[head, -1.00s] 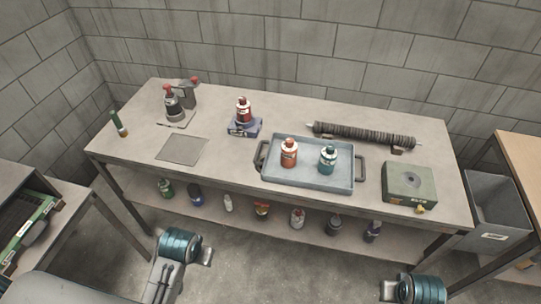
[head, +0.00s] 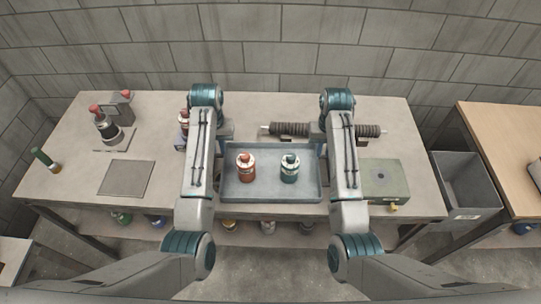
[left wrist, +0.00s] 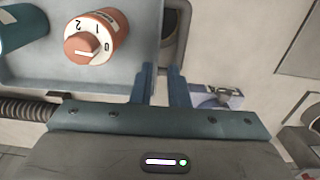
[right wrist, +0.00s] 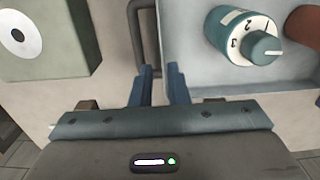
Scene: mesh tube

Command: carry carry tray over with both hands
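My left gripper (left wrist: 162,70) is open at the tray's left end, beside the dark left handle (left wrist: 185,40). My right gripper (right wrist: 159,68) is open at the right end, beside the right handle (right wrist: 133,25). The fingers of both are apart, pointing at the handles. I cannot tell whether they reach around the bars. In the head view my arms cover both handles.
A ribbed dark tube (head: 290,129) lies behind the tray. A green box (head: 385,180) stands close to its right. A grey mat (head: 126,178) lies left. A grey bin (head: 465,185) and a wooden table (head: 500,140) stand right of the bench.

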